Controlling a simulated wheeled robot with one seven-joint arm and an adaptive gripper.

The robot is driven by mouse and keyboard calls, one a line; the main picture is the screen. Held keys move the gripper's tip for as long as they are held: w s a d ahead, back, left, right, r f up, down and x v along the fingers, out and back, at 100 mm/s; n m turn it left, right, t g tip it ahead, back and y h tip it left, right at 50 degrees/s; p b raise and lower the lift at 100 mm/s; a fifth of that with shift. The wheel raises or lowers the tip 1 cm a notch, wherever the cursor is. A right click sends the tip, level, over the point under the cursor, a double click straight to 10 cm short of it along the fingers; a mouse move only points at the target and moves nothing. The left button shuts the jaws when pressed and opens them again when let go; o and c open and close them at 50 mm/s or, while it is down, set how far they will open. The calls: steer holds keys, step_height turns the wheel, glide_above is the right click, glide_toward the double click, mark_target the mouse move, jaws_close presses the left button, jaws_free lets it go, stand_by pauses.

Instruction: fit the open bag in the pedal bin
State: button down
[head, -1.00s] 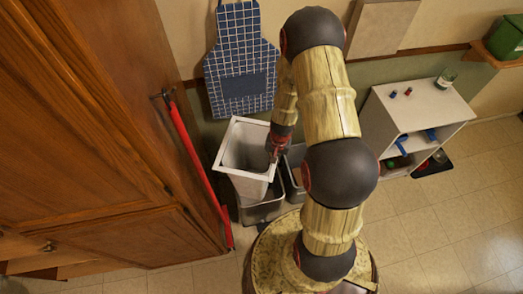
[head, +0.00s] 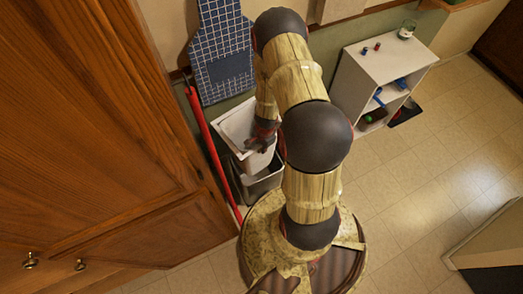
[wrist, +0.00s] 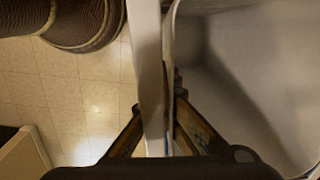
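The open bag (head: 238,122) is a stiff-looking, pale, box-shaped liner with its mouth facing up. In the wrist view its pale inside (wrist: 245,70) fills the right half. My gripper (head: 261,137) is at the bag's right rim, and in the wrist view its fingers (wrist: 164,103) lie on either side of the bag's wall and look closed on it. The grey pedal bin (head: 263,184) stands on the floor below the bag. The bag's lower end is over or inside the bin's mouth; I cannot tell how deep. My arm hides part of the bin.
A tall wooden cabinet (head: 90,130) and a red pole (head: 208,145) stand close on the left. A blue checked apron (head: 222,50) hangs on the wall behind. A white shelf unit (head: 383,70) with small items stands to the right. The tiled floor (head: 420,170) at right is mostly clear.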

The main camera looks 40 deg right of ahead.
steer(key=shift+w+d+m, duration=0.15)
steer(key=shift+w+m, duration=0.2)
steer(key=shift+m, duration=0.05)
step_height(320, 180, down, 39)
steer(key=m+b, duration=0.1)
steer(key=b, duration=3.1)
steer(key=shift+d+r, duration=0.15)
steer(key=shift+d, duration=0.05)
steer(key=c, duration=2.5)
jaws_free()
steer(key=shift+c, duration=0.2)
